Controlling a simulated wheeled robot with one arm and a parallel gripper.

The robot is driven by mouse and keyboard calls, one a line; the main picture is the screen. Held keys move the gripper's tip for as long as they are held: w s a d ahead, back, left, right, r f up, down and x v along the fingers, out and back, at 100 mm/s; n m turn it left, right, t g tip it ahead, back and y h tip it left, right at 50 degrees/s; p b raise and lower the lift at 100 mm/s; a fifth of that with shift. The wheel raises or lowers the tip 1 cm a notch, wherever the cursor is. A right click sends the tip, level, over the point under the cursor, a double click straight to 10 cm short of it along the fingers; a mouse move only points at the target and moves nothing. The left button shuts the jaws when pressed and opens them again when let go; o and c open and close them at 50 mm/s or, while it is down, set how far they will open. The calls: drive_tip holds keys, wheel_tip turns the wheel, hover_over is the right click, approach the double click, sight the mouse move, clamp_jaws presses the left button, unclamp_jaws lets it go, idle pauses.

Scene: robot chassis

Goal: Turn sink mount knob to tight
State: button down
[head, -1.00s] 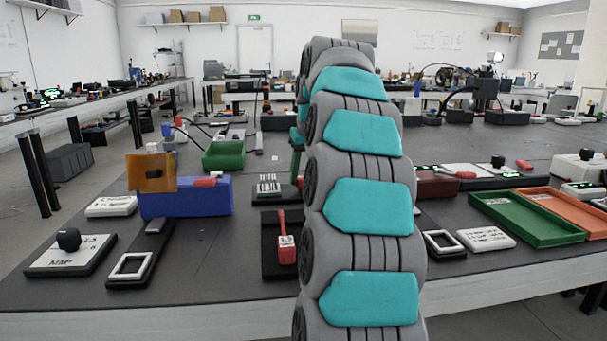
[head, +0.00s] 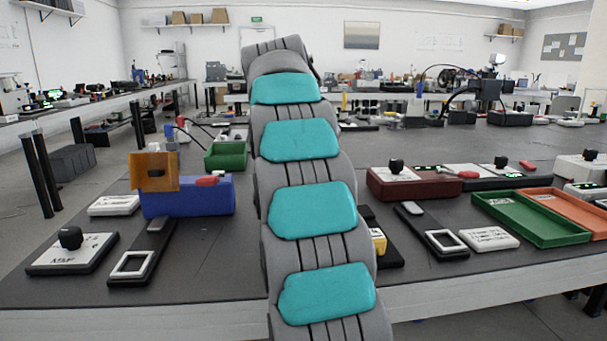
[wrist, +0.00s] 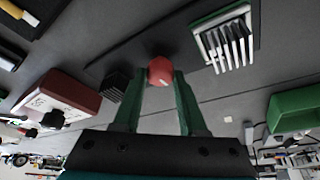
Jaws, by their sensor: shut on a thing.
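In the wrist view a round red knob (wrist: 160,70) with a small pale mark sits between the green fingertips of my gripper (wrist: 159,77). The gripper is shut on it. Beside it, up and to the right, a silver finned heat sink (wrist: 228,45) stands on a white and green base. A small black finned block (wrist: 115,87) lies left of the fingers. Any tight marking and the knob's lower part cannot be made out. In the head view my arm hides the gripper, the red knob and the heat sink.
A dark red box (head: 415,184) with a black knob stands right of my arm; it also shows in the wrist view (wrist: 62,95). A blue block (head: 187,196) and a black knob panel (head: 75,253) are at left. Green (head: 532,217) and orange trays lie at right.

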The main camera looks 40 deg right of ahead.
drive_tip(key=shift+w+m+g, duration=0.1)
drive_tip(key=shift+m+g, duration=0.2)
drive_tip(key=shift+m, duration=0.5)
drive_tip(key=shift+c, duration=2.3)
unclamp_jaws()
drive_tip(key=p+v, duration=0.5)
drive_tip(key=v, duration=0.2)
drive_tip(key=shift+a+r, duration=0.25)
drive_tip(key=shift+r, duration=0.15)
